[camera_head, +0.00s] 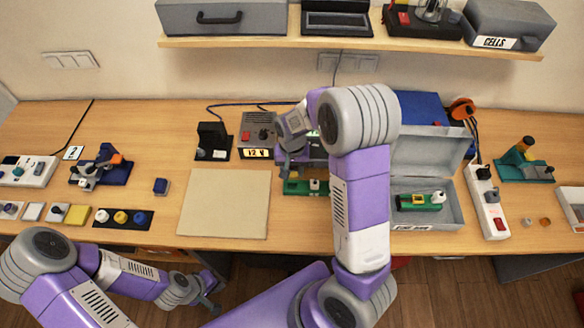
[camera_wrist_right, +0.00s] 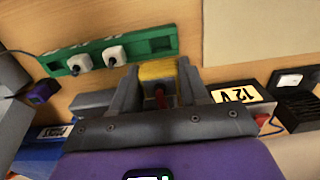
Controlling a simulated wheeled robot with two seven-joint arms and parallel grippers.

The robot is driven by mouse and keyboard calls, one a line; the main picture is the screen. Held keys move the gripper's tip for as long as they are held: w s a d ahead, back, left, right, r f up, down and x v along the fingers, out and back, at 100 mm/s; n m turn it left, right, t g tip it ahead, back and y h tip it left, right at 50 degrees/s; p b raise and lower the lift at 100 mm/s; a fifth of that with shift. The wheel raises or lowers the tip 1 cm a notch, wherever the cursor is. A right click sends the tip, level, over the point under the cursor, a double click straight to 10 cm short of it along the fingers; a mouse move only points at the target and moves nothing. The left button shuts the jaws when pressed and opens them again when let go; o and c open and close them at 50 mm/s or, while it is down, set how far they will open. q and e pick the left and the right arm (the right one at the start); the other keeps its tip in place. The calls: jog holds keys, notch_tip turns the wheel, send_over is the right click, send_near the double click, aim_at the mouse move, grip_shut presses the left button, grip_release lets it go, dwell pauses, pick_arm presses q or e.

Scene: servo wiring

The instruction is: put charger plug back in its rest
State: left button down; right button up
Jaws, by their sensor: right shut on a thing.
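My right gripper (camera_wrist_right: 160,85) is shut on a yellow piece with a red part (camera_wrist_right: 158,70), seemingly the charger plug. In the head view this gripper (camera_head: 287,166) hangs in front of the grey 12 V charger box (camera_head: 256,131), just above the left end of the green strip (camera_head: 292,187); the plug is hidden there. A black upright stand on a dark base (camera_head: 212,138), possibly the rest, is left of the charger box. My left gripper (camera_head: 210,300) is low, off the table's front edge; its jaws are too small to read.
A bare beige mat (camera_head: 224,203) lies left of the green strip. The green strip carries white plugs in the wrist view (camera_wrist_right: 115,55). An open grey case (camera_head: 452,215) with a green block is at right, beside a white power strip (camera_head: 487,205). A shelf (camera_head: 350,43) overhangs the back.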

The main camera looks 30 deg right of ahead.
jog(key=shift+f+b, duration=2)
jog(key=shift+f, duration=0.75)
jog(key=shift+f+b, duration=0.7)
jog(key=shift+f, duration=0.4)
jog(key=o, duration=1.1)
notch_tip(320, 180, up, 8)
jog(key=shift+f+p, duration=0.2)
jog(key=shift+p, duration=0.35)
